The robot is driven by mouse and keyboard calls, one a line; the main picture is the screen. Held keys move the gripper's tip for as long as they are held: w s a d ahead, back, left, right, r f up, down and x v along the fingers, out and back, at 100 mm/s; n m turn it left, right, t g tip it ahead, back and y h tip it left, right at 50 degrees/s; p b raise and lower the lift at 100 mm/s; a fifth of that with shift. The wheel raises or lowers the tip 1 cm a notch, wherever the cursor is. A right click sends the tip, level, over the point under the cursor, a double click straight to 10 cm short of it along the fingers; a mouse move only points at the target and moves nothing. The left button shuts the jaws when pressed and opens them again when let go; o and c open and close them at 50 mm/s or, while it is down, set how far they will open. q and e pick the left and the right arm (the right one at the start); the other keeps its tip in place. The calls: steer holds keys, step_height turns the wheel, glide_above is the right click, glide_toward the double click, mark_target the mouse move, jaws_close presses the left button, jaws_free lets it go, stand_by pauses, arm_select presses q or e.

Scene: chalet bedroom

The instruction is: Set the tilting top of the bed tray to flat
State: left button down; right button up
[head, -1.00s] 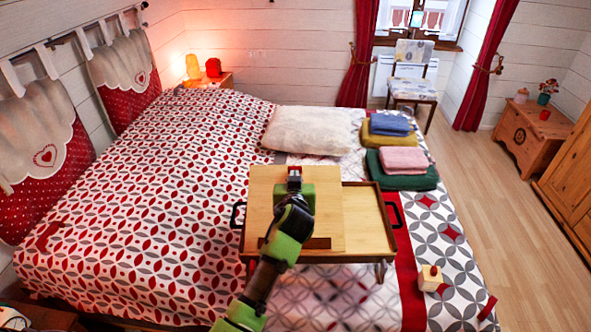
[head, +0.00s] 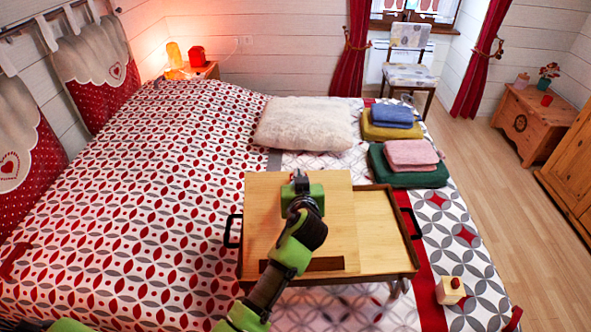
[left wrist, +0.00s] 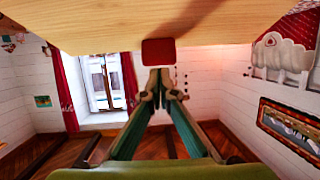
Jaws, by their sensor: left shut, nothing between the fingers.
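The bed tray (head: 384,228) stands on the bed. Its light wooden tilting top (head: 268,215) covers the left part, with a dark ledge along its near edge. The top's far edge appears above the tray's back rim, so it looks tilted; the angle is hard to judge. My left gripper (head: 300,182) is over the far half of the top in the head view, shut and empty. In the left wrist view a wooden panel (left wrist: 100,25) with a red pad (left wrist: 158,51) fills the upper part. The fingertips (left wrist: 161,92) meet just below the pad; contact is unclear. My right gripper is not seen.
Folded towels (head: 408,165) lie behind the tray at right, and a white pillow (head: 305,123) lies behind it. The bed left of the tray is clear.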

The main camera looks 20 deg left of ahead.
arm_select(q)
steer(key=shift+f, duration=0.25)
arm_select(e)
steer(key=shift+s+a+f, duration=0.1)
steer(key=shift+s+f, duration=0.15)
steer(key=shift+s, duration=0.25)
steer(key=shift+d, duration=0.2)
